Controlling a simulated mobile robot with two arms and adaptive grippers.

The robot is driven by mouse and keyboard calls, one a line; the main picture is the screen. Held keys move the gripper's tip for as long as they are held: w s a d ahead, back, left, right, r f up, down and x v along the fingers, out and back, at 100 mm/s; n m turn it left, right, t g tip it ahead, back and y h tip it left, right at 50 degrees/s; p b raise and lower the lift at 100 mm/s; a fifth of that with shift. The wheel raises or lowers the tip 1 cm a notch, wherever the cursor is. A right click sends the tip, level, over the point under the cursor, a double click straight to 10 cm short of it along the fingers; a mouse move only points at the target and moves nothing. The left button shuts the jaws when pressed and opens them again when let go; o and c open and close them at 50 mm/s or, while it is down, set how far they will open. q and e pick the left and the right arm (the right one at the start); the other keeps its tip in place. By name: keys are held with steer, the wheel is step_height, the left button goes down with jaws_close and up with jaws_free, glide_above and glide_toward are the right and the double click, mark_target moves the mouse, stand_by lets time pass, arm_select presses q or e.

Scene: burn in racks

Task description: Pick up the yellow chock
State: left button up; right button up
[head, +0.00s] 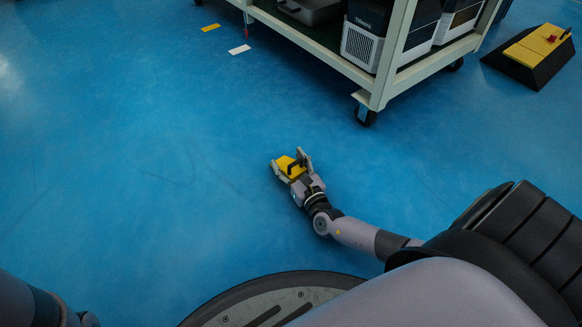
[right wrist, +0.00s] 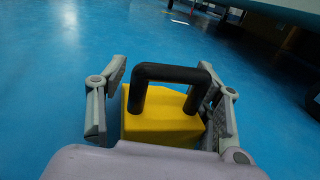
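The yellow chock (head: 288,167) with a black loop handle is on the blue floor in the middle of the head view. It also shows in the right wrist view (right wrist: 160,127), its handle rising toward the camera. My right gripper (head: 291,161) is at the chock, one finger on either side. In the right wrist view, the right gripper (right wrist: 162,80) is open around the chock. A blue gap shows between the left finger and the yellow body. The right finger overlaps the handle's right side, and contact there is unclear. My left gripper is out of view; only part of that arm shows.
A pale wheeled rack (head: 385,88) with boxy equipment stands beyond the chock. A black and yellow wedge block (head: 522,58) with a red part on top sits at the upper right. Yellow (head: 211,27) and white (head: 239,49) floor marks lie near the rack. The left floor is clear.

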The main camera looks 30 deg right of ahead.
steer(key=shift+a, duration=0.1)
steer(key=c, duration=0.9)
steer(key=shift+c, duration=0.5)
steer(key=shift+r, duration=0.1)
